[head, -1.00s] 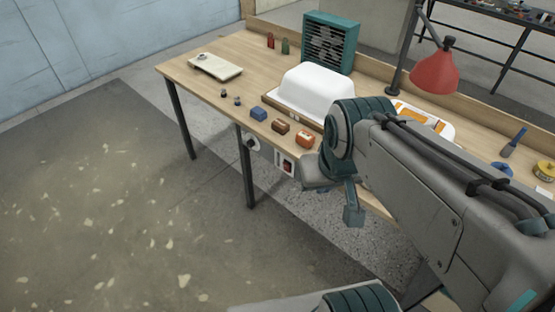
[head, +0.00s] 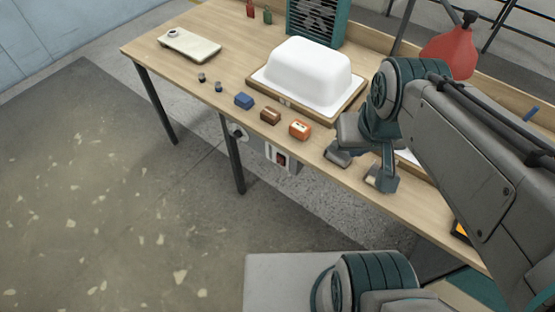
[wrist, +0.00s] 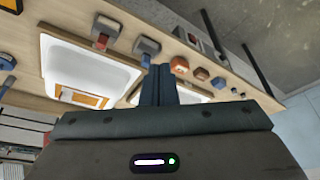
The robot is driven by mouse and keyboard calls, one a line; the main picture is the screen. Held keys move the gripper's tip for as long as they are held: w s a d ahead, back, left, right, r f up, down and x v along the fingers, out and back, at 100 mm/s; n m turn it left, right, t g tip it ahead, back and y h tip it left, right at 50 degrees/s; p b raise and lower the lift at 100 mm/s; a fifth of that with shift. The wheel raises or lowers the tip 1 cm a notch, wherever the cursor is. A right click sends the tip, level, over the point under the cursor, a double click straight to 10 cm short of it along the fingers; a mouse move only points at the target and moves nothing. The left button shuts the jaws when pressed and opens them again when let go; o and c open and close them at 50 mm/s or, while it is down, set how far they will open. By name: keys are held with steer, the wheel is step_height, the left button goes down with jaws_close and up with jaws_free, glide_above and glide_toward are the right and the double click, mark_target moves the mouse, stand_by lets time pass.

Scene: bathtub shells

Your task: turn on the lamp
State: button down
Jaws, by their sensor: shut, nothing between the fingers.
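The lamp has a red shade (head: 448,54) on a dark stand above the back right of the wooden table. My arm covers part of it in the head view, and I cannot tell whether it is lit. A pale box with a red switch (head: 281,158) is fixed below the table's front edge. My gripper (wrist: 159,72) is shut and empty in the wrist view, its dark teal fingers together. It is over the front part of the table, to the right of the small orange box (head: 300,130). The orange box also shows in the wrist view (wrist: 179,65).
A white tub shell (head: 308,66) sits on the wooden table (head: 228,62). Small blue (head: 243,101) and brown (head: 270,116) boxes line the front edge. A teal fan (head: 316,22) stands behind. The floor at left is clear.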

steer(key=w+a+f+n+g+h+b, duration=0.1)
steer(key=w+a+f+n+h+b, duration=0.15)
steer(key=f+n+b, duration=0.65)
steer(key=w+a+f+n+g+h+b, duration=0.1)
steer(key=w+f+n+h+b, duration=0.3)
steer(key=f+n, duration=0.45)
steer(key=w+a+f+n+g+h+b, duration=0.1)
steer(key=w+f+n+h+b, duration=0.25)
steer(key=f+n+b, duration=0.55)
steer(key=w+a+f+n+t+h+b, duration=0.1)
steer(key=a+f+n+t+b, duration=0.4)
steer(key=a+f+n, duration=0.5)
steer(key=w+a+f+n+t+h+b, duration=0.1)
steer(key=w+a+f+n+t+b, duration=0.2)
steer(key=a+f+n+t, duration=0.6)
steer(key=shift+w+a+f+n+t+b, duration=0.3)
steer(key=shift+a+f+n+b, duration=0.2)
steer(key=shift+b, duration=0.4)
steer(key=shift+w+d, duration=0.1)
